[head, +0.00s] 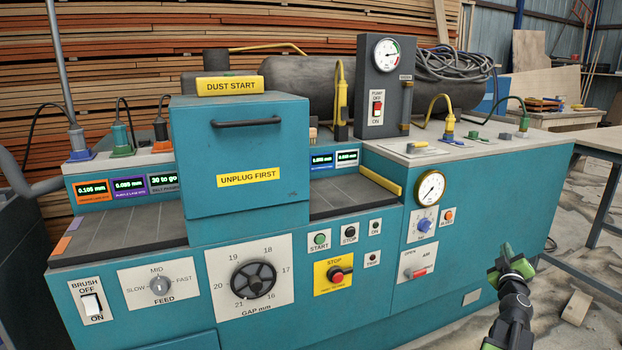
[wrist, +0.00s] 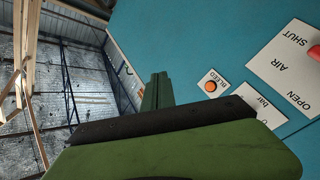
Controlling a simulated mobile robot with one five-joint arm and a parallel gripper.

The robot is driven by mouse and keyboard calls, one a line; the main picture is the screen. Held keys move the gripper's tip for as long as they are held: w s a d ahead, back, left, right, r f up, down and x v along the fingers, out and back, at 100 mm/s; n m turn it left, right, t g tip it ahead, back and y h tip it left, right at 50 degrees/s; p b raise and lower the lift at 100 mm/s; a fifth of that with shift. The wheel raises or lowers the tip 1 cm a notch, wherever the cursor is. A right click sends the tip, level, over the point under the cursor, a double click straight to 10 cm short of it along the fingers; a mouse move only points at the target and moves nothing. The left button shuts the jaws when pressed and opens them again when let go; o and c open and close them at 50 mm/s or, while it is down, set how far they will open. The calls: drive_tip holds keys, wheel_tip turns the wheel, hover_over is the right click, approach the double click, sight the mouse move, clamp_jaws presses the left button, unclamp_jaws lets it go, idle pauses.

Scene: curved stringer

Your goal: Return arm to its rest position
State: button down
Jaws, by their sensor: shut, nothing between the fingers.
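My gripper (head: 507,252) shows at the lower right of the head view, at the end of my dark arm. Its green fingers are shut and empty. It stands in front of the right end of the teal machine (head: 350,262), apart from the panel as far as I can see. In the wrist view the green fingers (wrist: 157,92) point toward the teal panel, with the orange bleed button (wrist: 210,86) to their right. The wrist view is tilted, so the panel labels read upside down.
The machine front carries an air valve plate (head: 415,262), a gauge (head: 430,188), a red stop button (head: 336,274) and a handwheel (head: 253,280). A table (head: 600,140) stands at the far right. A wooden block (head: 576,307) lies on the floor right of my gripper.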

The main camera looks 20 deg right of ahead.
drive_tip(key=w+a+f+m+g+y+p, duration=0.2)
drive_tip(key=w+a+f+m+g, duration=0.3)
drive_tip(key=w+a, duration=0.85)
drive_tip(key=w+a+f+g+y, duration=0.1)
drive_tip(key=a+f, duration=0.2)
drive_tip(key=a, duration=0.3)
drive_tip(key=w+a+f+y, duration=0.2)
drive_tip(key=a+f, duration=0.1)
drive_tip(key=a, duration=0.4)
drive_tip(key=w+a+f+g+y, duration=0.1)
drive_tip(key=a+f, duration=0.3)
drive_tip(key=a, duration=0.2)
drive_tip(key=s+a+f+n+g+y+p, duration=0.1)
drive_tip(key=s+a+f+n+g+y, duration=0.15)
drive_tip(key=a, duration=0.95)
drive_tip(key=s+a+f+n+g+y, duration=0.1)
drive_tip(key=s+a+f+y, duration=0.15)
drive_tip(key=a, duration=0.95)
drive_tip(key=s+a+f+n+g+y+p, duration=0.1)
drive_tip(key=s+a+n+g+y, duration=0.2)
drive_tip(key=a, duration=0.9)
wheel_tip(320, 180, up, 38)
drive_tip(key=m+p, duration=0.1)
drive_tip(key=p, duration=3.7)
drive_tip(key=shift+s+d+t, duration=0.15)
drive_tip(key=shift+d+t, duration=0.05)
drive_tip(key=shift+t, duration=0.25)
drive_tip(key=shift+f, duration=0.15)
